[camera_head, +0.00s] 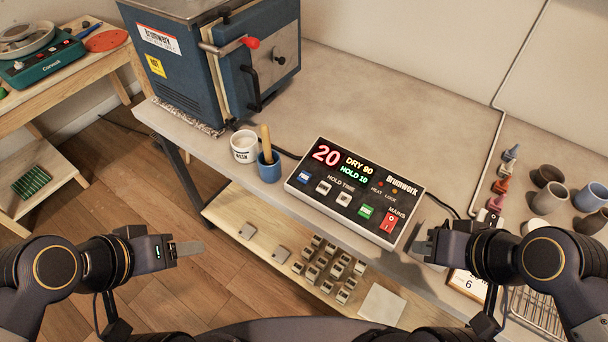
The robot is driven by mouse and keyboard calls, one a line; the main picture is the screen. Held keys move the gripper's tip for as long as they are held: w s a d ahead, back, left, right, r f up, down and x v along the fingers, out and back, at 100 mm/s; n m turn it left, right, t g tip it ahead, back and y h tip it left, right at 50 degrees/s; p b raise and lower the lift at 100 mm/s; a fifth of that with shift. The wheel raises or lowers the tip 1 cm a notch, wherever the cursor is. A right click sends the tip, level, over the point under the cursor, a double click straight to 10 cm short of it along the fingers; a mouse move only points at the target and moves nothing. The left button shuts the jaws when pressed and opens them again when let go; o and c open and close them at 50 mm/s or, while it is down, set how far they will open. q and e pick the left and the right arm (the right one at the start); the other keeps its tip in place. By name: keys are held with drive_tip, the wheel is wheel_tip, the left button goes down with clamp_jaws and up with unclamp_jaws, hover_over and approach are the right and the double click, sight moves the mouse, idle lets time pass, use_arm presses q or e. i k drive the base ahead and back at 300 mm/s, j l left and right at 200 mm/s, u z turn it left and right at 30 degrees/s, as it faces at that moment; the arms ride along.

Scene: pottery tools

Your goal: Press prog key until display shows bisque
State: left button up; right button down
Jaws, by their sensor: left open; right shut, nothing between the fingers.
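The kiln controller (330,210) lies on the grey table, its black face turned up. Its display (345,164) reads a red 20, a yellow DRY 90 and a green HOLD 10. The blue key's label is too small to read surely. My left gripper (190,249) is open, left of the controller and apart from it. My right gripper (424,248) is shut and empty, just right of the controller's lower right corner.
A blue kiln (190,75) stands at the back left. A white wash pot (244,146) and a blue cup (269,170) holding a wooden handle stand left of the controller. Several cups (549,197) and small bottles stand at the right. The tabletop (400,110) behind the controller is clear.

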sight(304, 177)
drive_tip(key=j+z, duration=0.1)
drive_tip(key=z, duration=0.4)
drive_tip(key=j+z, duration=0.35)
drive_tip(key=j, duration=0.4)
drive_tip(key=k+j+z, duration=0.1)
drive_tip(key=j+z, duration=0.3)
drive_tip(key=j, duration=0.3)
drive_tip(key=k+j, duration=0.1)
drive_tip(key=j, duration=0.6)
drive_tip(key=k, duration=0.05)
